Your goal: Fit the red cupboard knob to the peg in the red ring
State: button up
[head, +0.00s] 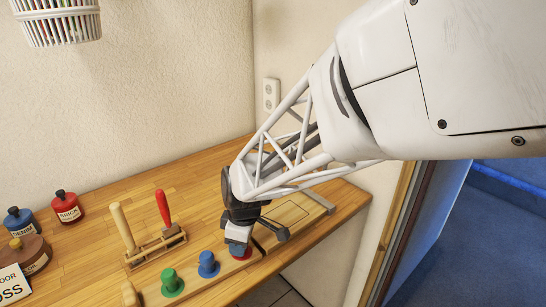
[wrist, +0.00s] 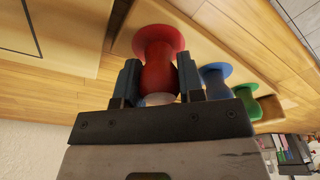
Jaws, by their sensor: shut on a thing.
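The red cupboard knob (wrist: 160,62) is between the two fingers of my gripper (wrist: 159,80) in the wrist view. Its wide flange faces away from the palm, at or just over the wooden strip (wrist: 192,48). In the head view my gripper (head: 239,240) points down at the right end of this strip, and a bit of red (head: 241,254) shows under the fingers. The red ring and its peg cannot be made out; the knob and gripper cover that spot. I cannot tell whether the knob is seated or slightly above the strip.
A blue knob (head: 208,264) and a green knob (head: 172,283) stand on the strip to the left. Behind them is a wooden rack (head: 156,247) with upright handles. Red (head: 67,208) and blue (head: 20,221) bottles stand far left. A flat wooden board (head: 288,214) lies right.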

jog(key=shift+f, duration=0.15)
jog(key=o, duration=1)
jog(key=shift+d+r, duration=0.2)
jog(key=shift+r, duration=1.1)
jog(key=shift+d+r, duration=0.2)
jog(key=shift+r, duration=1.05)
jog(key=shift+d+r, duration=0.2)
jog(key=shift+r, duration=1.1)
